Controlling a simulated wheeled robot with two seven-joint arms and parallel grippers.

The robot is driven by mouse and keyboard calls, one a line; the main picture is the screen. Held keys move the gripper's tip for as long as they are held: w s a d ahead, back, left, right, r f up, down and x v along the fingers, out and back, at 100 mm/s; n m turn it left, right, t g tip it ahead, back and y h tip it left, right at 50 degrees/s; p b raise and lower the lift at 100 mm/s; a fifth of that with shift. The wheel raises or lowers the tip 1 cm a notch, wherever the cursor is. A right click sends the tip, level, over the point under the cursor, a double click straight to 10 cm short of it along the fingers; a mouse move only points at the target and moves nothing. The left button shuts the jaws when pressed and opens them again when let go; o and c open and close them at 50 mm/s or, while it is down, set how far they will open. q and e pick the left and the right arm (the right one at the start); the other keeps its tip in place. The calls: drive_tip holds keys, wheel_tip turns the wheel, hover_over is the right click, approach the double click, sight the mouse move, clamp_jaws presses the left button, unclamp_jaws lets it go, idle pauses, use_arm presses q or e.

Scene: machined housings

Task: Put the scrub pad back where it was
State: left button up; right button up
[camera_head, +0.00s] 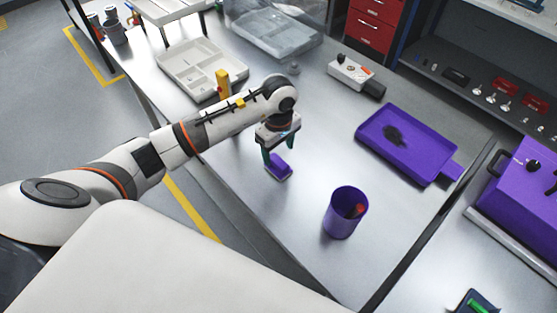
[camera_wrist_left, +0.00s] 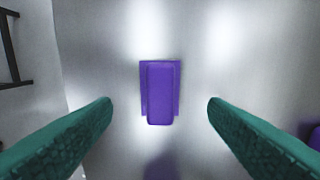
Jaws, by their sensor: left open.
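The likely scrub pad, a small purple block on a slightly wider purple base (camera_head: 278,168), lies on the metal table. In the left wrist view it (camera_wrist_left: 160,92) sits centred between my green fingertips, with clear gaps on both sides. My left gripper (camera_head: 279,150) points down just above it, open and empty; its fingers also show in the left wrist view (camera_wrist_left: 160,105). The head view does not clearly show whether a finger touches the block. My right gripper is in neither view.
A purple cup (camera_head: 343,222) with something red inside stands to the right. A purple tray (camera_head: 424,158) holds a dark object (camera_head: 395,136). A white compartment tray (camera_head: 180,70), a yellow object (camera_head: 223,84) and a white device (camera_head: 350,72) stand behind. The table's left edge is near.

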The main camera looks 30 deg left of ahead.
sight(278, 161)
use_arm(q)
wheel_tip(278, 161, up, 7)
drive_tip(key=b, duration=0.1)
drive_tip(key=shift+f, duration=0.2)
